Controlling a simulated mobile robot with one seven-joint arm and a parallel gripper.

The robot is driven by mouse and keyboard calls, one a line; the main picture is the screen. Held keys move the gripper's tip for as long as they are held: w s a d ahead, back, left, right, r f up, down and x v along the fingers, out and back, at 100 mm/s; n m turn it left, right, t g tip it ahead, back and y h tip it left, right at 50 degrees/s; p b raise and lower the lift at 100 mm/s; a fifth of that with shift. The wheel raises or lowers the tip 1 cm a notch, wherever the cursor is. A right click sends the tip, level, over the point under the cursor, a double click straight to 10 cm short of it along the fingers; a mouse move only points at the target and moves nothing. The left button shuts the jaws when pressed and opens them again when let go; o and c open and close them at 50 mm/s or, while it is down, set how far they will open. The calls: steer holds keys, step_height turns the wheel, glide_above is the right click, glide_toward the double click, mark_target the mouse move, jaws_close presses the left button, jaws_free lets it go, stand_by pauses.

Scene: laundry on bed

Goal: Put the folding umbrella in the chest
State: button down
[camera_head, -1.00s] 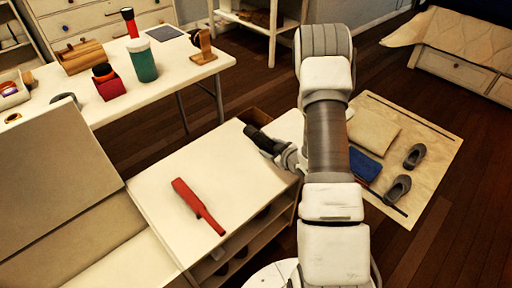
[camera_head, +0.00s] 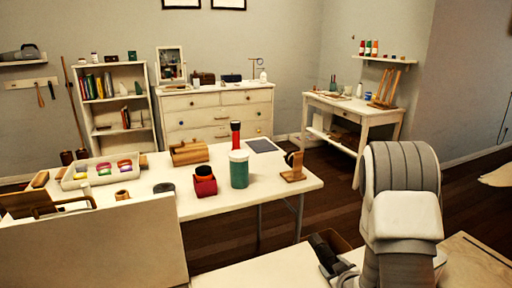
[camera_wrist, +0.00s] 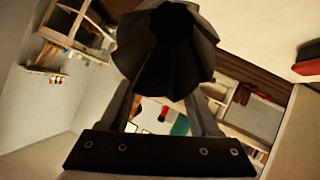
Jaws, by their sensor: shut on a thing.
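My gripper (camera_wrist: 163,92) is shut on a dark, pleated folding umbrella (camera_wrist: 168,45), which fills the upper middle of the wrist view. In the head view the black umbrella (camera_head: 323,250) shows at the bottom, left of my arm, above the back corner of the near white bench. My gripper is mostly cut off or hidden by my arm there. A large pale upright panel (camera_head: 95,250) stands at lower left; I cannot tell whether it is the chest's lid. The chest's opening is not clearly seen.
A white drawer unit (camera_head: 217,112) stands at the back wall. A red object (camera_wrist: 306,67) shows in the wrist view.

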steer(key=a+r, duration=0.4)
steer(key=a, duration=0.5)
step_height(320, 180, up, 23)
steer(key=m+p, duration=0.1)
steer(key=p, duration=2.1)
steer(key=shift+s+h, duration=0.3)
steer(key=shift+s, duration=0.15)
steer(key=shift+d+f, duration=0.1)
steer(key=shift+f, duration=0.05)
